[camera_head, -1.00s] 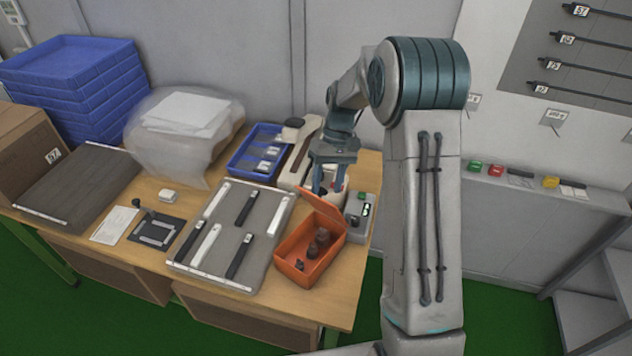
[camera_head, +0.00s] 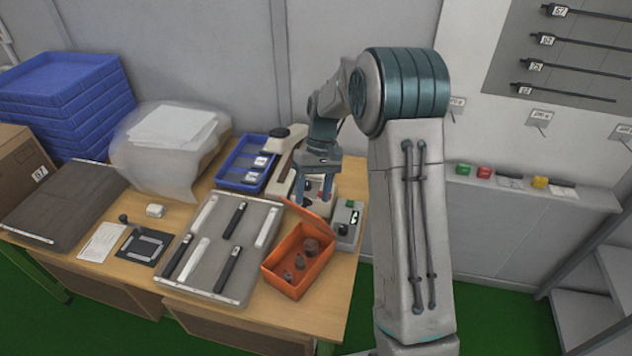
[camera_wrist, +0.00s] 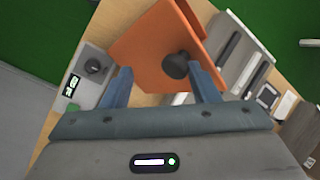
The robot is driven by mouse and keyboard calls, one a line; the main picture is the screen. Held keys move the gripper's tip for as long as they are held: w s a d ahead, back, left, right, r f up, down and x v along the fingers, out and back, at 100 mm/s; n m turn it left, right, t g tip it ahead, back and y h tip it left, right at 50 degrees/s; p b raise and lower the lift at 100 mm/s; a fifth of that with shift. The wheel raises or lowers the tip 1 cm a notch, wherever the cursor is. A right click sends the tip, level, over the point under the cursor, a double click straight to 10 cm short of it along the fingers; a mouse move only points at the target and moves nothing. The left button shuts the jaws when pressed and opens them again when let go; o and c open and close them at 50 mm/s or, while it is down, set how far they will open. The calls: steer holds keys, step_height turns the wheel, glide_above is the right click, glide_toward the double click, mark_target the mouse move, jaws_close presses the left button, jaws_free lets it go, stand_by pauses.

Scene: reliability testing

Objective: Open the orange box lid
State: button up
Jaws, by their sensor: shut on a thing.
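The orange box (camera_head: 287,282) stands near the right front of the table, with several dark round pieces inside. Its orange lid (camera_head: 309,214) is tilted up along the back side, so the inside shows. In the wrist view the lid (camera_wrist: 150,48) fills the space in front of the fingers, with a dark round knob (camera_wrist: 176,66) close to the right finger. My gripper (camera_head: 313,198) is right behind the lid, pointing down. In the wrist view my gripper (camera_wrist: 163,80) has its fingers apart on either side of the lid's near part, shut on it; the exact contact is unclear.
A grey device with a green button (camera_head: 347,222) stands just right of the box. A grey tray with several bars (camera_head: 222,250) lies left of it. A blue bin (camera_head: 243,163) and a white microscope-like device (camera_head: 290,155) are behind. The table's front edge is close.

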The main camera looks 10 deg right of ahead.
steer(key=w+d+r+p, duration=0.2)
steer(key=w+d+r, duration=0.1)
steer(key=w, duration=0.3)
steer(key=w+d+r+p, duration=0.2)
steer(key=w+d+r, duration=0.2)
steer(key=w, duration=0.2)
steer(key=shift+d+r, duration=0.15)
stand_by(1.1)
steer(key=shift+w, duration=0.1)
